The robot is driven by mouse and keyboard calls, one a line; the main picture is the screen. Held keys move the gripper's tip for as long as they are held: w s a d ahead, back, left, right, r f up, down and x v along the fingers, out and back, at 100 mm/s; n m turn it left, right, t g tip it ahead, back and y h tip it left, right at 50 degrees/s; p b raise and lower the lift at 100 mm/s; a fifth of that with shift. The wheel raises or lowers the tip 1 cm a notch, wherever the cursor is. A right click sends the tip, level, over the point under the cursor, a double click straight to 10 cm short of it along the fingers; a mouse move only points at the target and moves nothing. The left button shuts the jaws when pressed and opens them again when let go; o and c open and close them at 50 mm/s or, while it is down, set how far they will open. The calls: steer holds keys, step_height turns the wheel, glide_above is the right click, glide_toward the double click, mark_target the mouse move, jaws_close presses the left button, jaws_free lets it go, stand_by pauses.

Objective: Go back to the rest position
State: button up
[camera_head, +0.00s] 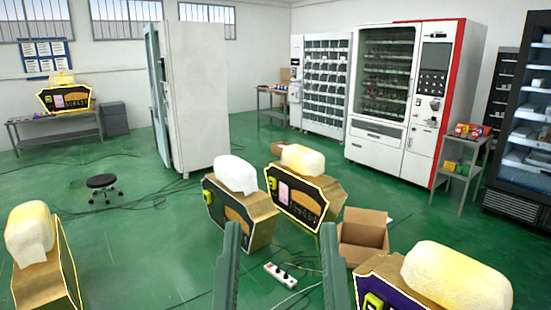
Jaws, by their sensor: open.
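My gripper (281,240) shows at the bottom middle of the head view. Its two green-grey fingers stand apart with nothing between them but floor, a power strip and cables behind. A gold perfume machine with a dark front (300,203) and a cream block on top stands beyond the fingers. A second gold machine (258,210) with a white block stands just left of it. How far my gripper is from them is hard to tell. The rest of my arm is out of view.
More gold machines stand at lower left (45,285) and lower right (385,290). An open cardboard box (362,243) and a white power strip (281,275) with cables lie on the floor. A black stool (101,182) stands left. The green floor (130,235) at centre left is mostly clear.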

step_height(320, 180, up, 39)
steer(key=s+p, duration=0.1)
steer(key=p, duration=3.7)
step_height(320, 180, down, 56)
steer(key=b, duration=5.5)
steer(key=shift+r, duration=0.25)
steer(key=shift+o, duration=0.2)
steer(key=shift+a, duration=0.15)
